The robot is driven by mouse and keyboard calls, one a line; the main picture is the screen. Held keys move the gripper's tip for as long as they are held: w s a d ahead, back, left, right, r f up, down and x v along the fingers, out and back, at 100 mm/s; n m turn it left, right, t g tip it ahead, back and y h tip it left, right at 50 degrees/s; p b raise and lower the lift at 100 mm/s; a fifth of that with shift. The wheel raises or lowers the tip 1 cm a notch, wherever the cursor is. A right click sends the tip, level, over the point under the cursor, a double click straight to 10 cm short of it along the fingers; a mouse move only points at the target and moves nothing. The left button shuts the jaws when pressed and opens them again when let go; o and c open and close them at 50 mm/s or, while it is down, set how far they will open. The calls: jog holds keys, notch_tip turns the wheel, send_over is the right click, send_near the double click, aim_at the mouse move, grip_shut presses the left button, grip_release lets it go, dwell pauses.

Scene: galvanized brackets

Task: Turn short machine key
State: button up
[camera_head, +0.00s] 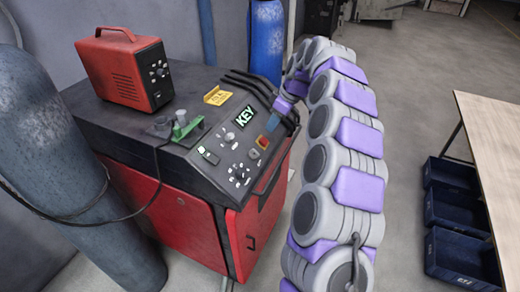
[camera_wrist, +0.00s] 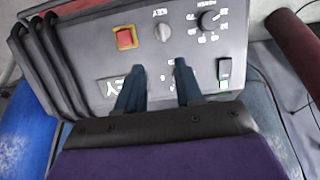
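A small grey key knob (camera_wrist: 162,32) sits on the machine's dark control panel (camera_wrist: 85,62) in the wrist view, below an upside-down KEY label. In the head view the key (camera_head: 254,154) is a small pale round spot beside the red-and-yellow switch. My gripper (camera_wrist: 160,73) is open, its two dark fingers apart with nothing between them. The fingertips appear short of the key in the picture, roughly in line with it. In the head view my arm reaches over the panel's right end.
Near the key are a red-and-yellow switch (camera_wrist: 125,38), a black dial (camera_wrist: 208,20) and a green rocker switch (camera_wrist: 224,72). A red box (camera_head: 125,70) stands on the machine. Blue (camera_head: 267,40) and grey (camera_head: 75,170) cylinders flank it. A table (camera_head: 490,130) stands right.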

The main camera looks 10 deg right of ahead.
jog(key=b, duration=0.2)
send_near(255, 151)
jog(key=a+f, duration=0.1)
jog(key=x, duration=0.2)
jog(key=b+x, duration=0.1)
jog(key=x, duration=0.1)
jog(key=d+x, duration=0.1)
jog(key=x, duration=0.1)
jog(key=shift+w+f, duration=0.3)
jog(key=shift+f, duration=0.15)
jog(key=shift+a+f, duration=0.2)
jog(key=shift+f, duration=0.05)
jog(key=shift+w+a+f, duration=0.15)
jog(key=shift+a+f, duration=0.05)
jog(key=shift+a, duration=0.25)
jog(key=shift+d, duration=0.1)
jog(key=shift+c, duration=0.3)
jog(key=shift+d, duration=0.2)
jog(key=shift+c, duration=1.4)
jog(key=shift+a, duration=0.1)
grip_shut()
jog(key=shift+r, duration=0.1)
